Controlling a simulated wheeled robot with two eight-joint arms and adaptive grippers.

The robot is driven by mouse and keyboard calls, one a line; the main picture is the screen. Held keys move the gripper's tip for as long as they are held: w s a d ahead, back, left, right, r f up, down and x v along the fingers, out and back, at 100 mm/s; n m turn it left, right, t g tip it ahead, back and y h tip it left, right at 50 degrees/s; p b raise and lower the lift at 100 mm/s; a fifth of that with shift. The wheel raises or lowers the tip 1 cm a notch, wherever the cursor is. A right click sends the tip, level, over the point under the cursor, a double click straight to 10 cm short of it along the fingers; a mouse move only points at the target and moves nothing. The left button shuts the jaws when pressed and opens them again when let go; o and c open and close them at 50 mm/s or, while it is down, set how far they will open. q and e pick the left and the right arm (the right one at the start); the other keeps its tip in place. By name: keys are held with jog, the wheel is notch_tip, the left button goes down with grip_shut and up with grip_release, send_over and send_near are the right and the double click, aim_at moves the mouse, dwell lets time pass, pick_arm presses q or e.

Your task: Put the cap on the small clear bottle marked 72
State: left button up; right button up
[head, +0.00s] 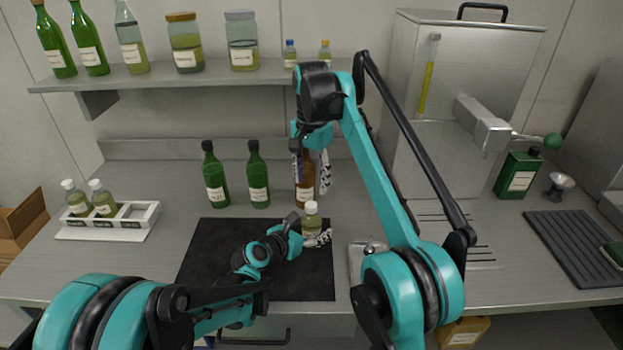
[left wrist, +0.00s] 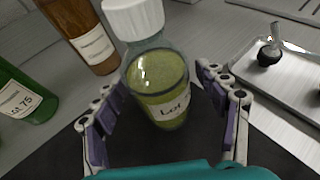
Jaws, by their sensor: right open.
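A small clear bottle (head: 312,222) with yellow-green liquid stands upright on the black mat (head: 205,250). A white cap (head: 311,207) sits on its top; whether it is tightened I cannot tell. In the left wrist view the bottle (left wrist: 158,85) has a label reading "Lot", its number hidden, and the white cap (left wrist: 135,18) shows at the top edge. My left gripper (left wrist: 165,110) is open, with a finger on each side of the bottle and gaps to the glass. My right gripper (head: 311,180) is open, pointing down in front of the brown bottle (head: 304,165), above and behind the small bottle.
Two green bottles (head: 215,180) stand behind the mat. A metal tray (left wrist: 275,85) with a dark knob-like object (left wrist: 269,55) lies to the right. A white rack (head: 135,222) holds two small bottles at left. A shelf (head: 200,78) with jars runs above. The mat's left part is clear.

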pick_arm(q)
jog(key=v, duration=1.2)
